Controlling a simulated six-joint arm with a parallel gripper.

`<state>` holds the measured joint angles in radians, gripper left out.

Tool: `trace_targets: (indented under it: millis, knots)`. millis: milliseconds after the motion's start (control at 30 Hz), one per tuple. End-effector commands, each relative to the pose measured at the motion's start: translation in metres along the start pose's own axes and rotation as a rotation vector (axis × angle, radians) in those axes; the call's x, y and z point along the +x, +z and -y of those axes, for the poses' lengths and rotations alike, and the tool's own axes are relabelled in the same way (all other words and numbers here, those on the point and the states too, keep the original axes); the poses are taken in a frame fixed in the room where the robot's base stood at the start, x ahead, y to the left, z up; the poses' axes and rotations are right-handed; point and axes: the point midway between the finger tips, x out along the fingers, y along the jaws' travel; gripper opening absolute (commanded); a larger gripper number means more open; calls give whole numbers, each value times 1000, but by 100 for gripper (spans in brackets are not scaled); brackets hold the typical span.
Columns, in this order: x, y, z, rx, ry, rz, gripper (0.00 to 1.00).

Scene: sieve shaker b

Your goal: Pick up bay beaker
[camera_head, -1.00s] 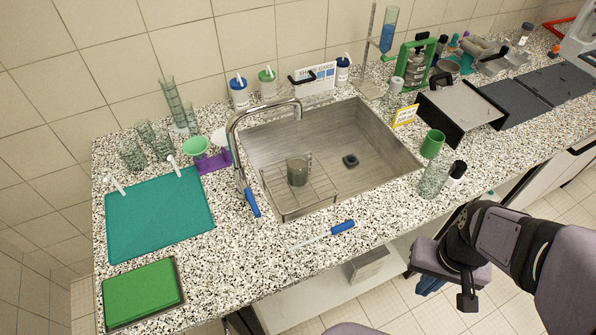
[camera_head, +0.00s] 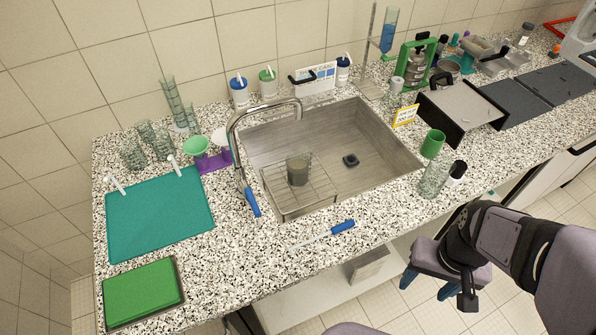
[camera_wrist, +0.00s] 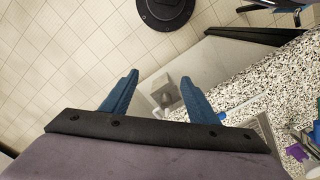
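A clear beaker with a grey-green look (camera_head: 298,170) stands upright on a wire rack (camera_head: 283,205) inside the sink. Another clear glass vessel (camera_head: 434,180) stands on the counter right of the sink. I cannot tell from a label which one is the bay beaker. My gripper (camera_head: 428,285) hangs in front of the counter's front edge at lower right, apart from both vessels. In the wrist view its two blue fingers (camera_wrist: 160,85) are spread, with nothing held between them. Neither vessel shows clearly in the wrist view.
The sink (camera_head: 365,140) has a tall faucet (camera_head: 234,140) on its left. A blue-handled tool (camera_head: 342,227) lies at the front edge. A teal mat (camera_head: 158,218) is at left.

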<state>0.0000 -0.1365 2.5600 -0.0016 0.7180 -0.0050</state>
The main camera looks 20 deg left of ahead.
Motion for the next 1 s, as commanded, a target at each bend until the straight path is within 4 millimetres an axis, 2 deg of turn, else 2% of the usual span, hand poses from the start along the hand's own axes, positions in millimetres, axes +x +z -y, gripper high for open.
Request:
trace_targets:
  millis: [33, 67, 433, 533, 633, 767, 800, 867, 900, 1000]
  knots:
    - [0, 0, 0, 0, 0, 0, 67]
    - [0, 0, 0, 0, 0, 0, 73]
    - [2, -6, 2, -11, 1, -10, 73]
    - [9, -23, 8, -43, 5, -46, 73]
    - [20, -56, 22, -105, 9, -118, 73]
    - [40, -117, 60, -227, 0, -262, 73]
    - [47, -138, 78, -272, -8, -314, 73]
    - [58, -166, 108, -339, -27, -394, 73]
    - [64, -182, 130, -384, -43, -447, 73]
    - [78, -213, 184, -483, -90, -567, 73]
